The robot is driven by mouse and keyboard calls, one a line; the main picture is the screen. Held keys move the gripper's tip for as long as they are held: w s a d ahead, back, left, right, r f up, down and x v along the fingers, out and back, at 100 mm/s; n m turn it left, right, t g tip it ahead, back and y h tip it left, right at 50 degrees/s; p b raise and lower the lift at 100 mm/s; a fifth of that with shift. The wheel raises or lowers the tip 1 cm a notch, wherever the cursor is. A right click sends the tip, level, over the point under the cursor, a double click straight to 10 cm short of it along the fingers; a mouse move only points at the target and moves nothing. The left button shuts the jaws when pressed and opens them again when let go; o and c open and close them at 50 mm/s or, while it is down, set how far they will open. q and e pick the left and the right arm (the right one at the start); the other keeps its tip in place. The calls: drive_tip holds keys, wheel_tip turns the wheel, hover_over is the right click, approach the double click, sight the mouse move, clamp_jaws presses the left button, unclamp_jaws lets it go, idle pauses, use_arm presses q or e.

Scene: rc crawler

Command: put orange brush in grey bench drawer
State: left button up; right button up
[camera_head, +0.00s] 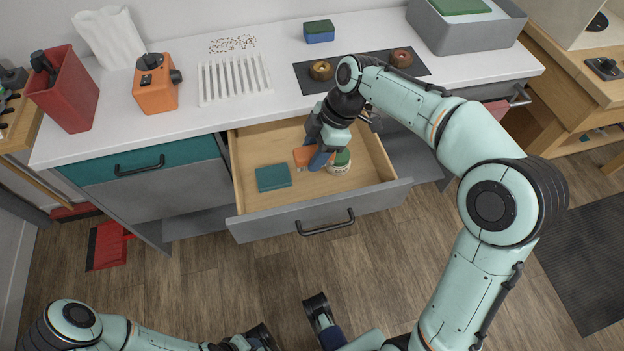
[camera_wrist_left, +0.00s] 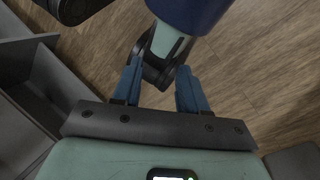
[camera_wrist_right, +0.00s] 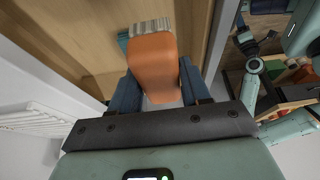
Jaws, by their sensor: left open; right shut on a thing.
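The orange brush (camera_wrist_right: 153,62) is between the fingers of my right gripper (camera_wrist_right: 158,74), its pale bristles pointing away from the palm. In the head view, my right gripper (camera_head: 319,158) is inside the opened grey bench drawer (camera_head: 250,228), and part of the orange brush (camera_head: 302,156) shows beside the fingers. I cannot tell whether the brush touches the drawer's wooden bottom. My left gripper (camera_wrist_left: 159,68) is open and empty above the floor, in front of the bench.
In the drawer lie a teal box (camera_head: 273,178) at the left and a jar with a green lid (camera_head: 340,162) close to my right gripper. On the white bench top stand a red bin (camera_head: 68,95), an orange device (camera_head: 156,88), a white rack (camera_head: 234,80) and a grey crate (camera_head: 470,32).

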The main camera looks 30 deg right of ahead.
wheel_tip(320, 180, down, 13)
drive_tip(key=shift+r+b, duration=0.2)
drive_tip(key=shift+b, duration=1.05)
use_arm(q)
drive_tip(key=shift+t+y, duration=0.3)
drive_tip(key=shift+t, duration=0.4)
drive_tip(key=w+f, duration=0.1)
drive_tip(key=w+a+f, duration=0.1)
drive_tip(key=w+f, duration=0.1)
drive_tip(key=shift+w+a+f, duration=0.2)
drive_tip(key=shift+w+a, duration=0.15)
drive_tip(key=shift+w, duration=0.05)
use_arm(e)
drive_tip(key=shift+f, duration=0.15)
drive_tip(key=shift+f, duration=0.1)
drive_tip(key=shift+f, duration=0.1)
drive_tip(key=o, duration=1.1)
drive_tip(key=shift+c, duration=0.2)
use_arm(q)
drive_tip(key=shift+w+f, duration=0.1)
drive_tip(key=shift+w, duration=0.05)
